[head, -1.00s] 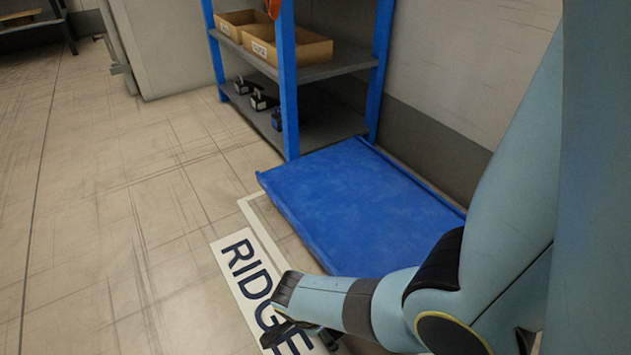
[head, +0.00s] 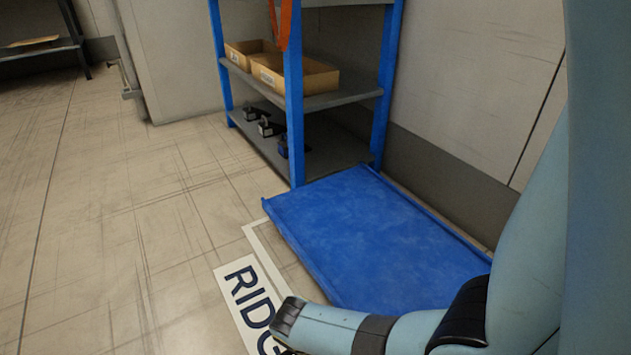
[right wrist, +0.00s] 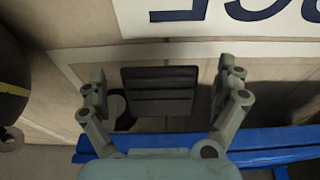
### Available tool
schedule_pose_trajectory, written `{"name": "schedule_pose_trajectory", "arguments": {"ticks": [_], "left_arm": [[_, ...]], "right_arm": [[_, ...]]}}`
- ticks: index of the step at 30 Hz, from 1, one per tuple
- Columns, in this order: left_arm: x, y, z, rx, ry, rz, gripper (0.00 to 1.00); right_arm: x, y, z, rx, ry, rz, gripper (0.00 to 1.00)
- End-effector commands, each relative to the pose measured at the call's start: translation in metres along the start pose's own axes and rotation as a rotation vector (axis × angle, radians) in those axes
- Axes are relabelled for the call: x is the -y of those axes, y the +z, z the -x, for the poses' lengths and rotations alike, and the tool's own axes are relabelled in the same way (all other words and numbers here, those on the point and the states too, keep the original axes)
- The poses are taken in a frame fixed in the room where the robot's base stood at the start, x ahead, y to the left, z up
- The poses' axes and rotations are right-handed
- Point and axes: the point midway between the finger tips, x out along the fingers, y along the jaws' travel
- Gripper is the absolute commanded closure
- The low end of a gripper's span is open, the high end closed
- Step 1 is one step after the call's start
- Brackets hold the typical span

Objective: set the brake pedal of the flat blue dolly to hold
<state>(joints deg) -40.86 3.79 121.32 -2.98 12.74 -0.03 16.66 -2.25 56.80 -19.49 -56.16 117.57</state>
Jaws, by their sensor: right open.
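The flat blue dolly (head: 375,232) lies low on the floor in front of the shelf in the head view. Its blue edge (right wrist: 275,142) also crosses the bottom of the right wrist view. A black ribbed pedal (right wrist: 160,92) shows there, just beyond that edge, with a pale round part at its left. My right gripper (right wrist: 163,82) is open, its two fingers to either side of the pedal in the picture. I cannot tell whether it touches the pedal. In the head view my right arm hides the dolly's near end, and the fingers are out of frame. My left gripper is not in view.
A blue-framed shelf (head: 295,120) with cardboard bins (head: 305,78) and small dark devices stands behind the dolly. A wall (head: 450,150) runs along the dolly's right side. A white floor sign (head: 245,290) with dark letters lies at its left. The floor at left is clear.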

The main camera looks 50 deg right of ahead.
Motion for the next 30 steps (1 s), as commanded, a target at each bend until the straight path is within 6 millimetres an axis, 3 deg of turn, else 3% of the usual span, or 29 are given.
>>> {"name": "schedule_pose_trajectory", "arguments": {"ticks": [9, 15, 20, 30], "left_arm": [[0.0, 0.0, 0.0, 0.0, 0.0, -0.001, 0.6], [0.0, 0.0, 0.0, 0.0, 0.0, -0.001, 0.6], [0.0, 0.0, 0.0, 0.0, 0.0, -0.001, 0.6], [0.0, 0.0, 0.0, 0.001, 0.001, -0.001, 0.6]], "right_arm": [[-0.001, 0.001, 0.061, 0.003, -0.002, -0.002, 0.0], [-0.001, 0.001, 0.092, 0.003, -0.001, -0.001, 0.0], [-0.001, 0.0, 0.102, 0.001, 0.001, -0.001, 0.0], [-0.001, 0.0, 0.103, 0.0, 0.001, 0.0, 0.0]]}}
